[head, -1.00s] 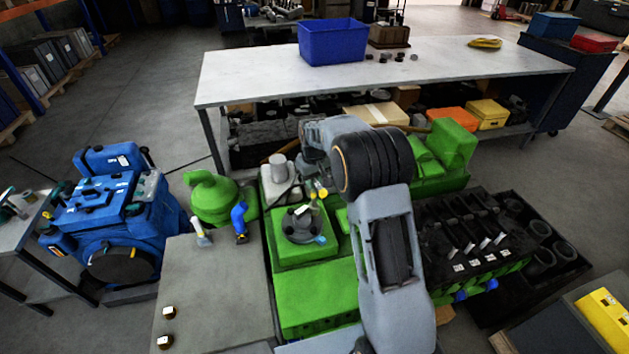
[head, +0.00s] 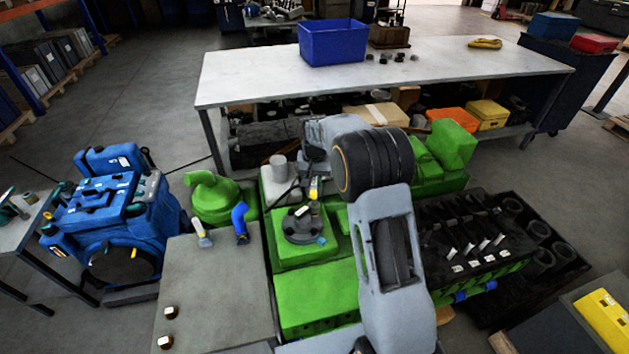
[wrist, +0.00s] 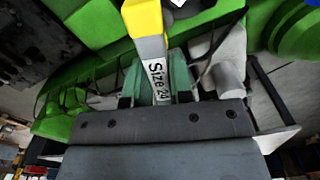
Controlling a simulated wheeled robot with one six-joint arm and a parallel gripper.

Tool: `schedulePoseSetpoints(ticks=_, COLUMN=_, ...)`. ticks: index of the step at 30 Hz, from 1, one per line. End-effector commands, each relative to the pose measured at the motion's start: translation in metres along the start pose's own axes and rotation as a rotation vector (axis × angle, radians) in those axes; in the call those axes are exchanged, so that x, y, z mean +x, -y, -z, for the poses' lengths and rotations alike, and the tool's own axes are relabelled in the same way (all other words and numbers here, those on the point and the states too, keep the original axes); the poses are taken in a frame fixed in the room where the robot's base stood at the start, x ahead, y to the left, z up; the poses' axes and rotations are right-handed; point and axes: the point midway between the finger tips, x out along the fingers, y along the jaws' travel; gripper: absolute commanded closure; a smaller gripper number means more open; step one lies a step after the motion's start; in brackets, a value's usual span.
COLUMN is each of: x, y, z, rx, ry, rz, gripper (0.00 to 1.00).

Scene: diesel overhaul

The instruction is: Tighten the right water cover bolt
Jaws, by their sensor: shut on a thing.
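My gripper (wrist: 157,82) is shut on a grey wrench with a yellow end (wrist: 146,18) and the label "Size 24", seen in the wrist view. In the head view the wrench's yellow part (head: 315,188) shows below the wrist, close above and behind the water cover. The water cover (head: 298,224) is a dark round piece on a green block. A small pale bolt-like piece (head: 303,210) shows at its back and a bluish one (head: 321,241) at its front right. I cannot tell whether the wrench touches a bolt.
The green engine (head: 315,300) spreads around the cover, with a dark cylinder section (head: 470,235) at right. A grey table (head: 215,290) at left holds a white-and-yellow tool (head: 201,232), a blue elbow (head: 240,221) and two small brass-coloured pieces (head: 168,313). A long white bench (head: 450,65) stands behind.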

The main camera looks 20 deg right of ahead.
Motion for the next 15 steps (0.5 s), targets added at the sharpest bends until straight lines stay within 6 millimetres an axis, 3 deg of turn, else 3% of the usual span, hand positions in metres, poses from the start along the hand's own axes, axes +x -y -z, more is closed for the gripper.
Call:
schedulePoseSetpoints(ticks=6, x=-0.0056, y=0.0001, z=0.0003, rx=-0.045, ry=-0.001, rz=0.000, gripper=1.00)
schedulePoseSetpoints(ticks=15, x=-0.0055, y=0.0001, z=0.0005, rx=-0.345, ry=-0.001, rz=0.000, gripper=1.00)
